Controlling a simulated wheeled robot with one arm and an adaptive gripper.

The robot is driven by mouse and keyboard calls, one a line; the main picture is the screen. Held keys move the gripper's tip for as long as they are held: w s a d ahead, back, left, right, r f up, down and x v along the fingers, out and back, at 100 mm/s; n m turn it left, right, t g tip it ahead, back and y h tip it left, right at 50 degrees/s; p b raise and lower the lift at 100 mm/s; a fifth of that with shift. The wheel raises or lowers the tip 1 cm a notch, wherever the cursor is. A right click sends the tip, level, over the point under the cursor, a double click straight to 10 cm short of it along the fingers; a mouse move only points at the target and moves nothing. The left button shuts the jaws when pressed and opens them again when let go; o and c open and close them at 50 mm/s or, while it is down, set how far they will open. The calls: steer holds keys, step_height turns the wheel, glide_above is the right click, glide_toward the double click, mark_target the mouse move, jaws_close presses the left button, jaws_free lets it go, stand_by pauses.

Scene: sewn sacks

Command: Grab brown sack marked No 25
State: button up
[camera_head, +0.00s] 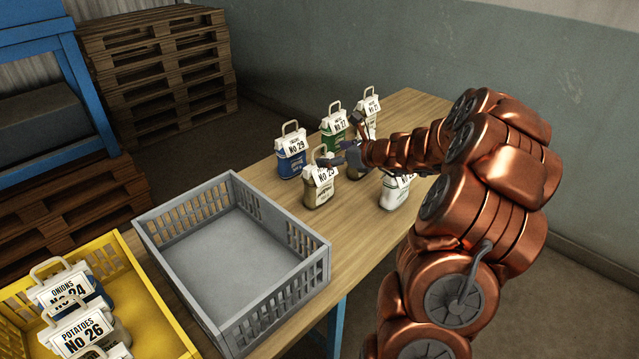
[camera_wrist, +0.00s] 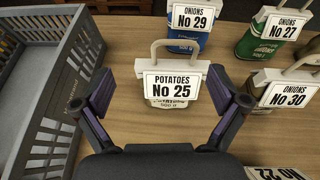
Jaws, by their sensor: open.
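The brown sack marked No 25 (camera_head: 318,194) stands upright on the wooden table, with a pale handle and a white label. In the wrist view the same sack (camera_wrist: 172,103) is centred, and its label reads POTATOES No 25. My gripper (camera_wrist: 163,88) is open, with one dark finger to the left of the sack and one to the right. In the head view my gripper (camera_head: 341,161) is beside the sack's top, partly hidden by my arm.
A blue sack No 29 (camera_head: 291,163), a green sack No 27 (camera_head: 333,142) and a white sack No 22 (camera_head: 394,198) stand nearby. Sack No 30 (camera_wrist: 284,90) is close right of the right finger. An empty grey crate (camera_head: 235,262) is left; a yellow crate (camera_head: 150,310) holds sacks.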

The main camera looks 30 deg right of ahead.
steer(key=d, duration=0.1)
steer(key=p, duration=0.2)
glide_above(319, 175)
steer(key=w+d, duration=0.2)
steer(key=shift+w+a+f+m+h, duration=0.1)
steer(key=shift+f+m+h, duration=0.05)
steer(key=shift+f, duration=0.8)
steer(key=shift+w+a+f+m+h, duration=0.1)
steer(key=shift+f+m+h, duration=0.05)
steer(key=shift+f, duration=0.75)
jaws_close()
